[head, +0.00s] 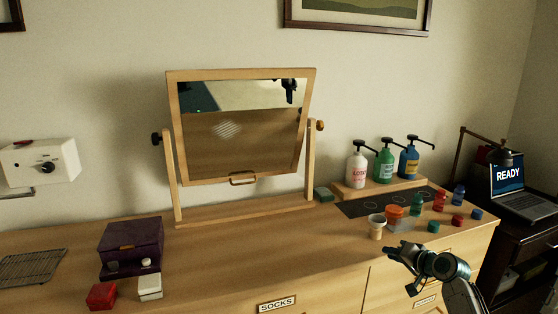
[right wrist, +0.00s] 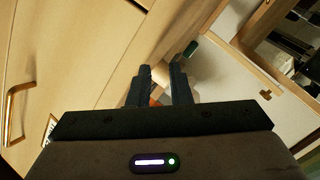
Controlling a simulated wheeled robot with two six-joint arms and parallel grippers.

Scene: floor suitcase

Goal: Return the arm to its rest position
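My right gripper (head: 402,268) is in the lower right of the head view, in front of the dresser's front edge, with its arm coming up from the bottom. Its fingers point left and stand apart. In the right wrist view the two dark fingers (right wrist: 160,68) have a gap between them, and I see nothing held there. My left arm and gripper are not in view.
Close beyond the right gripper, a white cup (head: 376,228) and an orange-lidded jar (head: 394,217) stand on the dresser (head: 290,248). A mirror (head: 240,128) stands mid-dresser; a purple box (head: 131,243) is left. A laptop (head: 508,176) is far right.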

